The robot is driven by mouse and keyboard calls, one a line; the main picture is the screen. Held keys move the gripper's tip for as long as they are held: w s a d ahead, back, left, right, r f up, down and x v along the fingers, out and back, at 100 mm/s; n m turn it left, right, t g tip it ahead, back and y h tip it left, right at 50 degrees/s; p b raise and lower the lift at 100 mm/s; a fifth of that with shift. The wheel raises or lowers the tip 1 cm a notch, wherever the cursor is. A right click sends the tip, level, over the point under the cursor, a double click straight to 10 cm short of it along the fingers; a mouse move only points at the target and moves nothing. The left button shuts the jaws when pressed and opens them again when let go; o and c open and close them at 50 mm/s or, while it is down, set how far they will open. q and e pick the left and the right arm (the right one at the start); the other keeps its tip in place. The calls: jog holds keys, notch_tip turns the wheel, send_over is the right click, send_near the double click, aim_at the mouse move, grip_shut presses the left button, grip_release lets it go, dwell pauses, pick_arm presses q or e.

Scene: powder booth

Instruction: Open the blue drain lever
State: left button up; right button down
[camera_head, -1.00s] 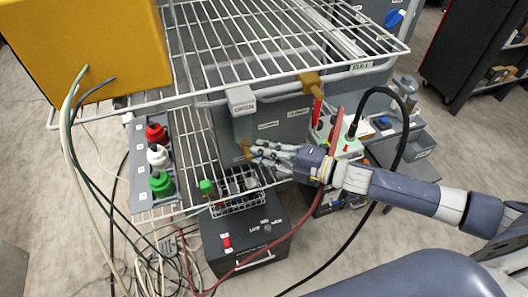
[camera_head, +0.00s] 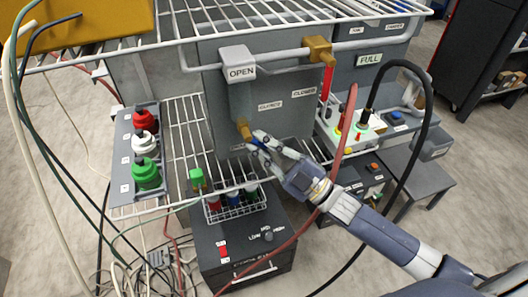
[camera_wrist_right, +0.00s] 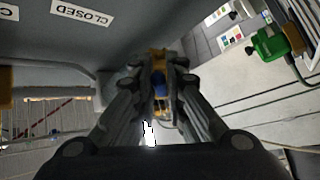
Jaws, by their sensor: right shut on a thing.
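The blue drain lever (camera_wrist_right: 159,84) shows as a small blue piece between my right fingers in the right wrist view, with brass valve parts around it. In the head view the brass drain valve (camera_head: 243,131) sticks out low on the front of the grey tank (camera_head: 285,115); the lever is mostly hidden there by the fingers. My right gripper (camera_head: 258,145) is at this valve, its fingers closed in on the lever; it also shows in the right wrist view (camera_wrist_right: 158,72). My left gripper is not in view.
A wire basket of bottles (camera_head: 236,203) stands below, near a green-handled valve (camera_head: 197,180). Red and black hoses (camera_head: 345,140) pass close to my right arm.

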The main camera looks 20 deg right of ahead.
jog(key=m+t+b, duration=0.1)
jog(key=m+t, duration=0.1)
jog(key=a+f+m+t+b, duration=0.1)
jog(key=m, duration=0.1)
jog(key=shift+h+b, duration=0.3)
jog(key=shift+h, duration=0.1)
jog(key=m+t+h+b, duration=0.1)
jog(key=m+t+h, duration=0.1)
jog(key=m, duration=0.2)
jog(key=a+m+t+h+b, duration=0.1)
jog(key=m+t+h, duration=0.1)
jog(key=m+h, duration=0.1)
jog(key=m+t+h+b, duration=0.1)
jog(key=m+t+h, duration=0.1)
jog(key=m+h, duration=0.1)
jog(key=shift+a+r+m+t+b, duration=0.3)
jog(key=shift+a+m+b, duration=0.05)
jog(key=shift+m, duration=0.45)
jog(key=shift+r+m+h, duration=0.1)
jog(key=shift+m+h, duration=0.2)
jog(key=shift+h, duration=0.1)
jog(key=c, duration=1.9)
grip_release()
jog(key=shift+a, duration=0.1)
jog(key=shift+f, duration=0.2)
